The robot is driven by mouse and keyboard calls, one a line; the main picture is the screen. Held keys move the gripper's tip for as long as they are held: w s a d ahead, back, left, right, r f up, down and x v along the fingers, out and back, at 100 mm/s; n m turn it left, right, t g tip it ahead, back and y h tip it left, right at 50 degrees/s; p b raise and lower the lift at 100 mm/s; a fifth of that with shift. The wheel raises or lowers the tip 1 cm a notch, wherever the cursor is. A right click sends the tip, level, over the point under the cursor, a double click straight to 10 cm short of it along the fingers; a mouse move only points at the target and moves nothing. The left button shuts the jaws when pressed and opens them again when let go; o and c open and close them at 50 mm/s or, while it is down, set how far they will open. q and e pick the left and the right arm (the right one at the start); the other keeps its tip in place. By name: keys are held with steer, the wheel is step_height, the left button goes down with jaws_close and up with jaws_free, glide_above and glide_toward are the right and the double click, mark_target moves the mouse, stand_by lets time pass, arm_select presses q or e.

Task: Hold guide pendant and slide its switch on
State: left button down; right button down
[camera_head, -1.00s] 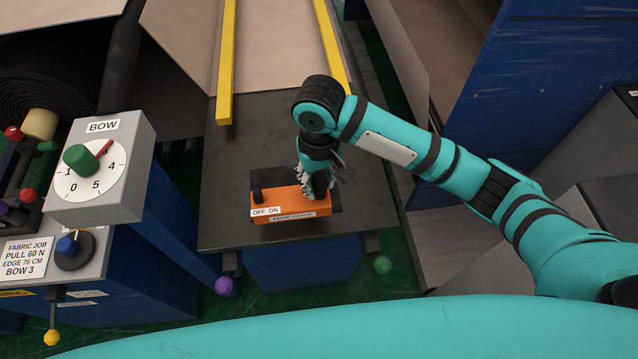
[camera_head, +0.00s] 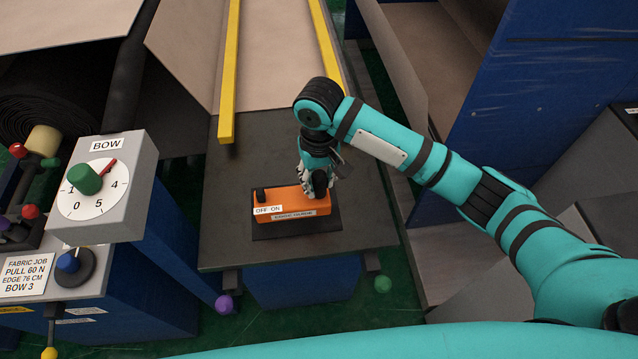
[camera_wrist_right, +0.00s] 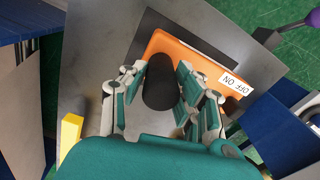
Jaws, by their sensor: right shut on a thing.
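The guide pendant (camera_head: 290,204) is an orange box lying on a dark pad on the grey table, with an OFF ON label at its left end. Its small black switch (camera_head: 261,195) sits above the OFF side of the label. My right gripper (camera_head: 318,188) is over the pendant's right end. In the right wrist view the fingers (camera_wrist_right: 160,84) are closed around a black cylindrical grip (camera_wrist_right: 160,80) at one end of the orange body (camera_wrist_right: 185,52). My left gripper is not in view.
Yellow rails (camera_head: 229,75) run behind the grey table (camera_head: 225,215). The tabletop around the pendant is clear. A blue cabinet (camera_head: 540,90) stands at the right.

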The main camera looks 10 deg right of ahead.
steer(key=shift+w+d, duration=0.15)
steer(key=shift+w, duration=1.2)
steer(key=shift+f, duration=0.2)
steer(key=shift+f+b, duration=0.55)
steer(key=shift+f, duration=1.65)
stand_by(0.5)
